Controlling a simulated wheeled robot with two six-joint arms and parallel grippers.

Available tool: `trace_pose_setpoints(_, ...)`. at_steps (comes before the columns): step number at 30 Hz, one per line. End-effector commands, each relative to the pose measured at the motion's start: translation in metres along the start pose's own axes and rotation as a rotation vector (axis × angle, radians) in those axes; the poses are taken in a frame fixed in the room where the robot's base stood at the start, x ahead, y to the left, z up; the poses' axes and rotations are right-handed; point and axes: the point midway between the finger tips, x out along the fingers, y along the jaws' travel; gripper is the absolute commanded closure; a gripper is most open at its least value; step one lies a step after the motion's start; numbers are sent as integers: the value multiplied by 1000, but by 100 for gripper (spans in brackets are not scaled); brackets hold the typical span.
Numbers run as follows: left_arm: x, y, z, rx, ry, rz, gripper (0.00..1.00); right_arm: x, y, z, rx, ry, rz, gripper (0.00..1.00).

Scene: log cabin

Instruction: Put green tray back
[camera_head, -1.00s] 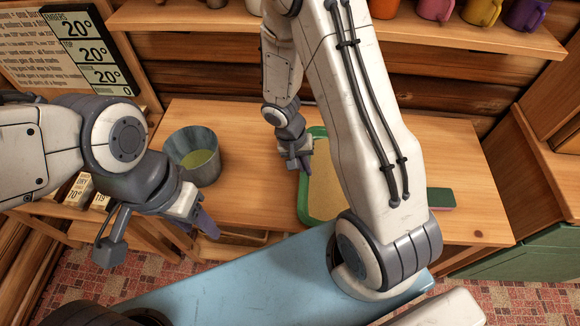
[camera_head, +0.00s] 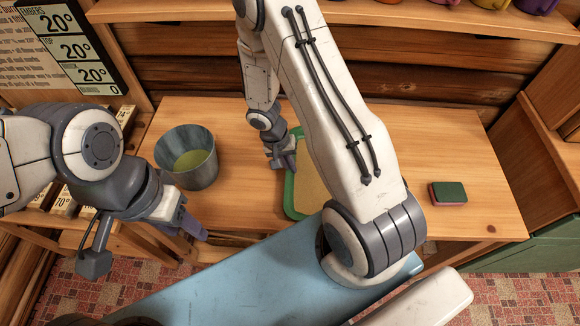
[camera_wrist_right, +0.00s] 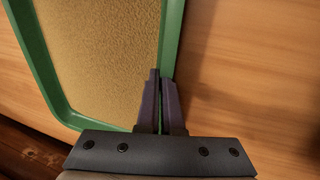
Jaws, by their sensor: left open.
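The green tray (camera_head: 289,195) has a green rim and a tan, grainy inside. It is at the middle of the wooden counter in the head view, partly hidden by my right arm. In the right wrist view, the tray (camera_wrist_right: 170,38) fills the left half. My right gripper (camera_wrist_right: 161,80) is closed with the tray's rim between its fingers; in the head view, this gripper (camera_head: 284,163) is at the tray's left rim. I cannot tell whether the tray is off the counter. My left gripper (camera_head: 145,243) is open and empty, in front of the counter at the left.
A grey metal bucket (camera_head: 200,172) with yellow-green contents stands left of the tray. A green-topped sponge (camera_head: 448,192) lies at the counter's right. A shelf with mugs (camera_head: 330,14) runs along the back. The counter (camera_head: 460,140) is clear at the back right.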

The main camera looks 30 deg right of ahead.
Motion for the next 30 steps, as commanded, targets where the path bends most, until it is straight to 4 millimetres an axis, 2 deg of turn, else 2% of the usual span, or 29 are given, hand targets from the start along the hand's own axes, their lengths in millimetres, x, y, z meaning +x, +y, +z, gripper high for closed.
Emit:
trace_pose_setpoints(6,5,0,0,0,1,0,50,4,0,0,1,0,1,100)
trace_pose_setpoints(8,3,0,0,0,0,0,50,2,0,0,1,-1,0,74)
trace_pose_setpoints(9,3,0,0,0,0,0,50,2,1,0,2,-1,0,67)
trace_pose_setpoints(18,2,0,0,0,0,0,50,2,1,0,2,-1,0,67)
trace_pose_setpoints(22,-3,0,0,0,1,0,50,-5,2,-1,2,1,0,67)
trace_pose_setpoints(26,-6,0,0,0,0,0,50,-28,1,-1,3,4,-3,67)
trace_pose_setpoints(30,-7,0,0,0,0,0,50,-59,1,-2,3,6,-4,67)
